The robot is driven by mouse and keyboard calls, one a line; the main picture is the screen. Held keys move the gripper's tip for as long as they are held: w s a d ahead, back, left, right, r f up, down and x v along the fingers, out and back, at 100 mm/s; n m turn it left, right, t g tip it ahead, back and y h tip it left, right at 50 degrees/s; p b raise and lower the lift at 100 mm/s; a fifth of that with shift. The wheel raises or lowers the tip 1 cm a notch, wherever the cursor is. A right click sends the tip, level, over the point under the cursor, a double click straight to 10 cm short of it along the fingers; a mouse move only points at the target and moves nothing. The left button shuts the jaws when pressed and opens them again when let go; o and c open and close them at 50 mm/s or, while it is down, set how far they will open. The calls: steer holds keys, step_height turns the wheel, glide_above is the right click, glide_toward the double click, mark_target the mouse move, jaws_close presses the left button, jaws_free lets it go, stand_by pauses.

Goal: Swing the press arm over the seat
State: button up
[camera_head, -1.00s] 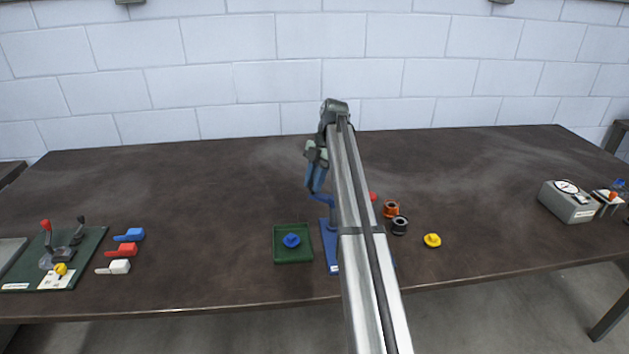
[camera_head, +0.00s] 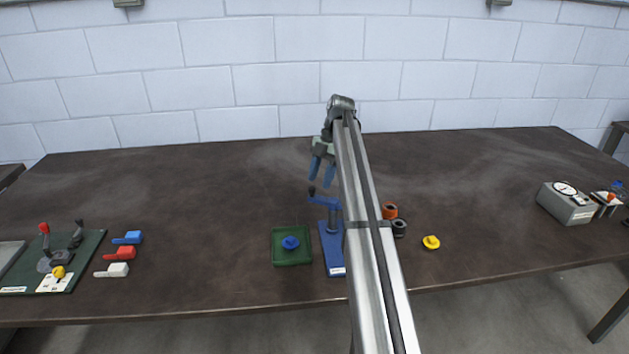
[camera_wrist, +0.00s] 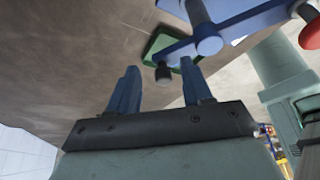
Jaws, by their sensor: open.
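The press has a blue base plate (camera_head: 333,262) and an upright post right of the green tray. Its blue press arm (camera_head: 325,201) runs across the post top, with a black knob (camera_head: 311,191) at its left end. In the wrist view the press arm (camera_wrist: 245,20) also shows a red end (camera_wrist: 311,32). My gripper (camera_head: 321,181) is open and empty, just above and behind the black knob. In the wrist view the knob (camera_wrist: 162,74) appears between the fingertips of my gripper (camera_wrist: 158,68), not clearly touching either. My arm hides the plate's right part; I cannot make out the seat.
A green tray (camera_head: 279,262) with a blue flanged piece (camera_head: 290,243) lies left of the press. Orange (camera_head: 390,211) and black (camera_head: 399,228) rings and a yellow piece (camera_head: 431,242) lie right. Blue, red and white handled pieces lie far left. The table's back is clear.

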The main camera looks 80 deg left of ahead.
steer(key=w+a, duration=0.5)
steer(key=w, duration=0.2)
steer(key=shift+w+a, duration=0.15)
steer(key=shift+a, duration=0.2)
